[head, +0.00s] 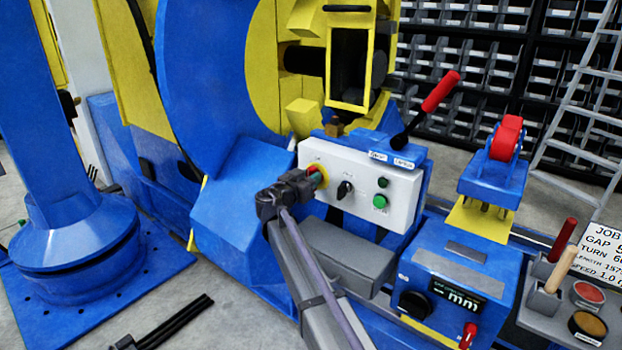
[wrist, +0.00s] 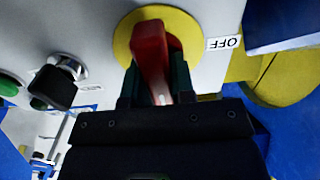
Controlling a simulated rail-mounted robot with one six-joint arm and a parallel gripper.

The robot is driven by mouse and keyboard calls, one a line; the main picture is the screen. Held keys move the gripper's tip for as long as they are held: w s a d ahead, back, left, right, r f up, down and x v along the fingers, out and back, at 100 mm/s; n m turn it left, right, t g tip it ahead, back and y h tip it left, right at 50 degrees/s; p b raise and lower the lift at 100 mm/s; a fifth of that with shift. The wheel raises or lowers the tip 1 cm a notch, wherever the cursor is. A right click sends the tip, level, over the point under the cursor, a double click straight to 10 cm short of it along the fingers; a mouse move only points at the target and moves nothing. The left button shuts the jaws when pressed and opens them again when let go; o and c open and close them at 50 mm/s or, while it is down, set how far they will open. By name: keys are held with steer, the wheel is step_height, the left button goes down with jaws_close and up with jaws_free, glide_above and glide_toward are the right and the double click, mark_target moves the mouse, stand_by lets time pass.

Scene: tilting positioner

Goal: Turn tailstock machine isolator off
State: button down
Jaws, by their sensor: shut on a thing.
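The isolator is a red handle (wrist: 150,52) on a round yellow plate (wrist: 183,24), set in the white control panel (head: 345,208). A label reading OFF (wrist: 223,43) sits beside the plate in the wrist view. My gripper (head: 309,179) reaches the panel's left end in the head view. In the wrist view its dark green fingers (wrist: 156,88) stand either side of the red handle and are shut on it. In the head view the gripper mostly hides the handle, and only a bit of yellow plate (head: 324,182) shows.
A black selector knob (head: 344,189) and green buttons (head: 380,201) sit right of the isolator. A red-gripped lever (head: 440,91) rises above the panel. A grey box (head: 354,249) lies below it, and a blue unit with a display (head: 455,292) stands to the right.

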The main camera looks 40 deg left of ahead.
steer(key=shift+n, duration=0.3)
steer(key=n, duration=0.4)
steer(key=shift+a, duration=0.15)
steer(key=n, duration=0.4)
steer(key=shift+a+f+n, duration=0.15)
steer(key=shift+n, duration=0.25)
steer(key=n, duration=0.4)
steer(key=shift+f+n+b, duration=0.15)
steer(key=shift+n+b, duration=0.15)
steer(key=shift+a+f+n, duration=0.1)
steer(key=shift+n, duration=1.8)
steer(key=c, duration=1)
jaws_free()
steer(key=shift+o, duration=0.2)
steer(key=shift+s, duration=0.1)
